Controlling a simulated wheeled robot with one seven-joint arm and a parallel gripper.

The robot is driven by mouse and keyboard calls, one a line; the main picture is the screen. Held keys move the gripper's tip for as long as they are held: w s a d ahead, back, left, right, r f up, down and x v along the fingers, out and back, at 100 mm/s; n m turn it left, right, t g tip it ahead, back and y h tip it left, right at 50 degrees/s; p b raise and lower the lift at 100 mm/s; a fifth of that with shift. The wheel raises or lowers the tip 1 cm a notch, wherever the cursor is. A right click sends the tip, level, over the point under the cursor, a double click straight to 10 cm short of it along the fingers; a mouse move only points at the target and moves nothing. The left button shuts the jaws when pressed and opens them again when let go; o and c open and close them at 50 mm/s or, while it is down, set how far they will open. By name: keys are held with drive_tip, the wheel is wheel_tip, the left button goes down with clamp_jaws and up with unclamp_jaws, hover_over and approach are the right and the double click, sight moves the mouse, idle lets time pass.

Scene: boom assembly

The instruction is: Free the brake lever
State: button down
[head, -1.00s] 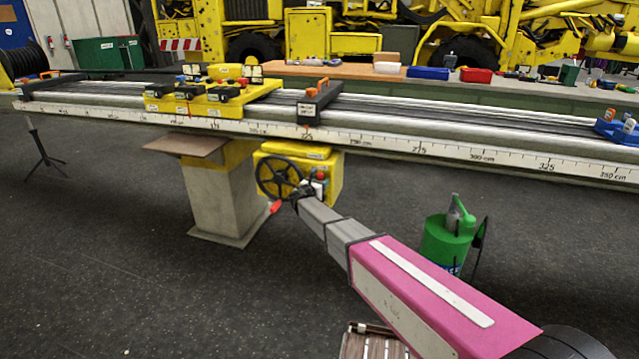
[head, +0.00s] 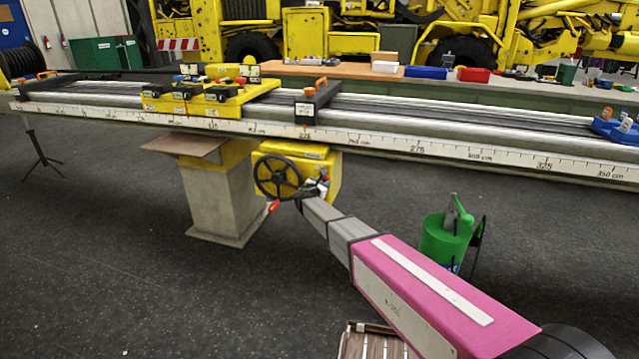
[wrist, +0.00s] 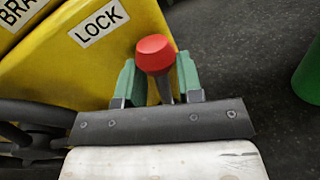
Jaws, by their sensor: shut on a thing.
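The brake lever shows in the wrist view as a red knob (wrist: 155,54) on a short grey stem. It stands between the green fingertips of my gripper (wrist: 157,82), which is shut on it. The lever is in front of a yellow housing (wrist: 75,65) with a LOCK label (wrist: 100,24) and a partly cut-off label reading BRA. In the head view my gripper (head: 318,187) is at the right side of the yellow brake box (head: 327,168), beside the black handwheel (head: 279,178). The lever is too small there to judge its angle.
The handwheel's red handle (head: 272,207) sticks out left of my arm. A long rail with a scale (head: 400,145) runs above the box. A concrete pedestal (head: 222,200) stands left, a green can (head: 443,240) right. The floor at left front is clear.

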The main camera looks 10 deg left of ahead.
drive_tip(key=d+f+m+g+y, duration=0.1)
drive_tip(key=d+f+m+y, duration=0.1)
drive_tip(key=d+f+m, duration=0.3)
drive_tip(key=shift+s+d+f+m, duration=0.35)
drive_tip(key=shift+d+m, duration=0.75)
drive_tip(key=shift+m, duration=1)
drive_tip(key=c, duration=0.8)
unclamp_jaws()
drive_tip(key=shift+d, duration=0.1)
drive_tip(key=v, duration=1)
drive_tip(key=shift+s+r, duration=0.1)
drive_tip(key=shift+s, duration=0.3)
